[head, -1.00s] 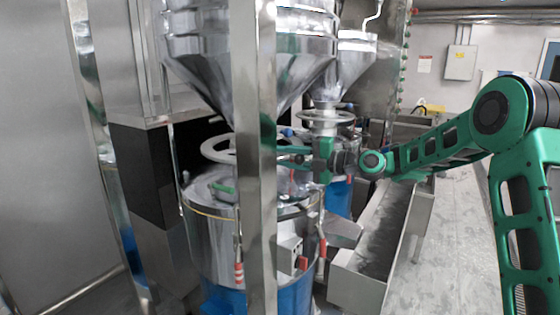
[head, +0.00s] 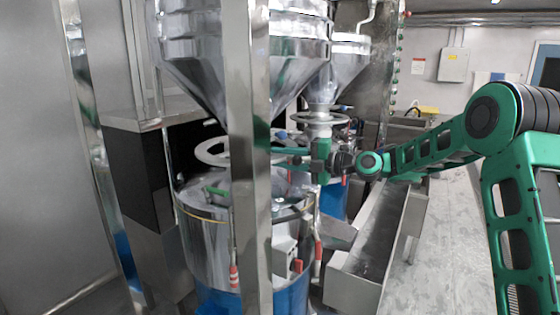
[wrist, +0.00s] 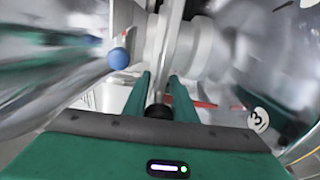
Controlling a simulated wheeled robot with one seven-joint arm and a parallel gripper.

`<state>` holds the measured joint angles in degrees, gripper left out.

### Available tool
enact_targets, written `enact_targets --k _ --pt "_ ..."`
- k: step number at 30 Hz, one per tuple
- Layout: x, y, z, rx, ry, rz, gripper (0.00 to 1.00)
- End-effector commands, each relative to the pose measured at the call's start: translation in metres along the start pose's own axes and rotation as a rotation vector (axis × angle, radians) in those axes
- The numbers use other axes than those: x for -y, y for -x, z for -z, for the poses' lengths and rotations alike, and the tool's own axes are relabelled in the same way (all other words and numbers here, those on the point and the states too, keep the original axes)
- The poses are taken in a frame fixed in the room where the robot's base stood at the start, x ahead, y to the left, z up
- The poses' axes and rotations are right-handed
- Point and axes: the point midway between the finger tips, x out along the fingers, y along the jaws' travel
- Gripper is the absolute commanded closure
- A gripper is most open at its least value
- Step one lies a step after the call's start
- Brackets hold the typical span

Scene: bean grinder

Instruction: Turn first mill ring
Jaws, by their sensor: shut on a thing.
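The first mill ring (head: 208,152) is a pale grey handwheel above the steel drum of the front mill, under the large hopper. The steel post hides part of it. My green gripper (head: 284,156) reaches in from the right, just beyond the post, at the ring's right side. In the wrist view, my gripper (wrist: 157,92) has its two green fingers shut on a grey metal bar (wrist: 170,45), which looks like part of the ring. The exact contact is hidden in the head view.
The front mill drum (head: 205,235) stands below the ring. The steel post (head: 248,200) stands close in front of it. A second mill ring (head: 318,118) is behind. A steel trough (head: 350,290) and a grey surface (head: 425,260) lie right. The wrist view is partly blurred.

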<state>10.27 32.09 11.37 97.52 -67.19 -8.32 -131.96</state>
Motion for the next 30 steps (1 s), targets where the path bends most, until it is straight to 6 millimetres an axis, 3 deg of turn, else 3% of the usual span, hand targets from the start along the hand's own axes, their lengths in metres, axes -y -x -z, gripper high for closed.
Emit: enact_targets --k 1,18,19,20,30 --pt "0.0075 0.0028 -0.0030 0.006 -0.007 0.012 1.00" --pt "0.0083 0.0024 -0.0020 0.004 -0.008 0.013 1.00" --pt "0.0083 0.0024 -0.0020 0.004 -0.008 0.013 0.68" --pt "0.0081 0.0024 -0.0019 0.003 -0.008 0.013 0.61" --pt "0.0030 0.0023 -0.0006 0.001 -0.003 0.005 0.59"
